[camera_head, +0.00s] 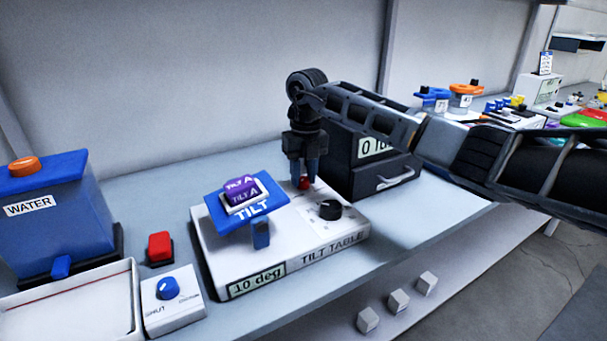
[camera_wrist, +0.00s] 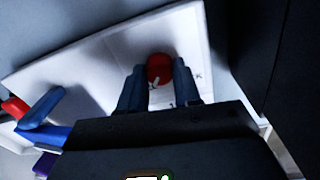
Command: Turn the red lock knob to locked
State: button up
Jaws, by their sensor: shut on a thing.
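The red lock knob (camera_head: 304,183) sits on the white top of the tilt table base (camera_head: 222,266), near its back right. My gripper (camera_head: 305,176) points down from above and is shut on the knob. In the wrist view the red knob (camera_wrist: 159,69) shows between the two blue-grey fingertips (camera_wrist: 160,82), with a small white pointer mark on it. Printing on the white top beside the knob is partly hidden by the fingers, so I cannot read which position the pointer marks.
A black knob (camera_head: 329,209) stands close in front of the red one. The tilted blue TILT plate (camera_head: 220,212) is to the left. A dark box (camera_head: 345,165) with a display stands close behind right. A blue WATER tank (camera_head: 60,225) is at far left.

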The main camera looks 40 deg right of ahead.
jog(key=n, duration=0.3)
jog(key=shift+d+n+b, duration=0.1)
jog(key=shift+n+b, duration=0.25)
jog(key=shift+n, duration=0.05)
jog(key=n+b, duration=0.1)
jog(key=n, duration=0.3)
jog(key=shift+n, duration=0.3)
jog(key=n+b, duration=0.1)
jog(key=n, duration=0.3)
jog(key=shift+w+n, duration=0.1)
jog(key=shift+n, duration=0.2)
jog(key=shift+n+g+b, duration=0.3)
jog(key=shift+n+b, duration=0.2)
jog(key=shift+n, duration=1.6)
jog(key=o, duration=1.1)
jog(key=shift+c, duration=0.2)
jog(key=shift+r, duration=0.15)
